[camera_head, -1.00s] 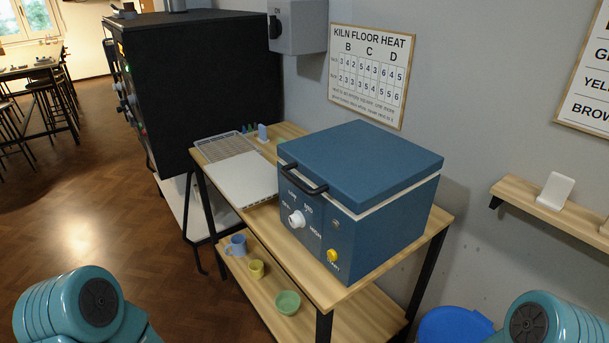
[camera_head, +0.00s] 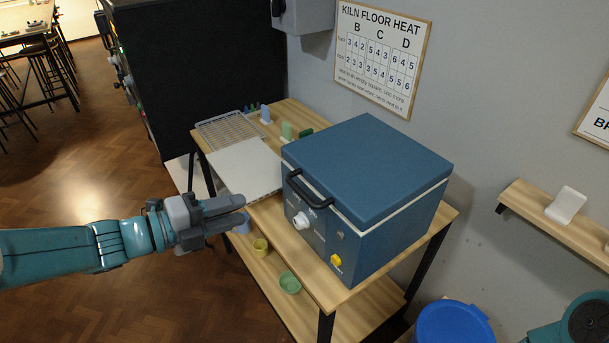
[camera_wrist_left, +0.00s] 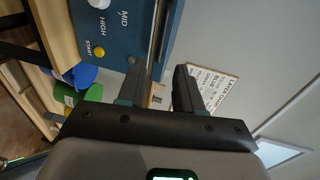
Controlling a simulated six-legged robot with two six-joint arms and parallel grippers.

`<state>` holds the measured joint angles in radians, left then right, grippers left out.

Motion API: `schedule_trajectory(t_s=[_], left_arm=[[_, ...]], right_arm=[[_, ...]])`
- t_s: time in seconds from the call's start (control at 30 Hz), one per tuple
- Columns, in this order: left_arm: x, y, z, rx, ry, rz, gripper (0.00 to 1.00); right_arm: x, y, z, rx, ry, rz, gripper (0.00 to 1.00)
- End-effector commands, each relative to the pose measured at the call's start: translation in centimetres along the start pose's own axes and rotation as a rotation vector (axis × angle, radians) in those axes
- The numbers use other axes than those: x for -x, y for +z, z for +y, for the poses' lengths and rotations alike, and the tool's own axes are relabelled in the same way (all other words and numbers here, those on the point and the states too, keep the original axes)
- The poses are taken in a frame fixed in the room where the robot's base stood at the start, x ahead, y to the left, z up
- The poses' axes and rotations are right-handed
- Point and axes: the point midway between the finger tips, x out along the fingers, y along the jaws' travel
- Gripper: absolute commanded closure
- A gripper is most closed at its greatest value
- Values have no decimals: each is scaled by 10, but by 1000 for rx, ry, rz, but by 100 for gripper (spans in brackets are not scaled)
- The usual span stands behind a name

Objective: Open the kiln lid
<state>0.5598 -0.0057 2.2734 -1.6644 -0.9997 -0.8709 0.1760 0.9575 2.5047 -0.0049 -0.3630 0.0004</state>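The kiln (camera_head: 385,235) is a blue box on a wooden table. Its flat blue lid (camera_head: 370,165) is down, with a pale seam below it. A black bar handle (camera_head: 308,190) sticks out from the lid's front edge. My left gripper (camera_head: 242,210) is in front of the kiln, left of and a little below the handle in the picture, empty and not touching it. In the left wrist view its two fingers (camera_wrist_left: 160,85) are apart, with the kiln's front panel (camera_wrist_left: 125,30) beyond at upper left. My right gripper is out of view.
A white dial (camera_head: 301,222) and yellow button (camera_head: 336,260) are on the kiln front. A pale slab (camera_head: 243,168) and wire rack (camera_head: 228,130) lie left of the kiln. Small cups, including a green bowl (camera_head: 289,283), stand on the lower shelf. A blue bin (camera_head: 455,325) is at lower right.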

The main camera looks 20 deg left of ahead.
Motion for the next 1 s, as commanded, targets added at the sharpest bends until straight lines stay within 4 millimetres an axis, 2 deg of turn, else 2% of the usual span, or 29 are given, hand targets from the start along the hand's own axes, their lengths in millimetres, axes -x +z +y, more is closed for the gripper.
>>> schedule_trajectory(t_s=[0.07,0.17,0.27,0.7,0.83,1.0], left_arm=[[9,4,-8,-6,0,-27,65],[4,5,-6,0,1,-33,65],[-12,5,-6,0,1,-29,65],[-119,10,-7,2,3,-25,65],[-140,11,-7,0,2,-26,65],[-154,12,-6,0,3,-28,65]], right_arm=[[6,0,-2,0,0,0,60],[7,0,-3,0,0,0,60],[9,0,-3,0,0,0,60],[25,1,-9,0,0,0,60],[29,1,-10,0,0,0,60],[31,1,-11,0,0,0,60]])
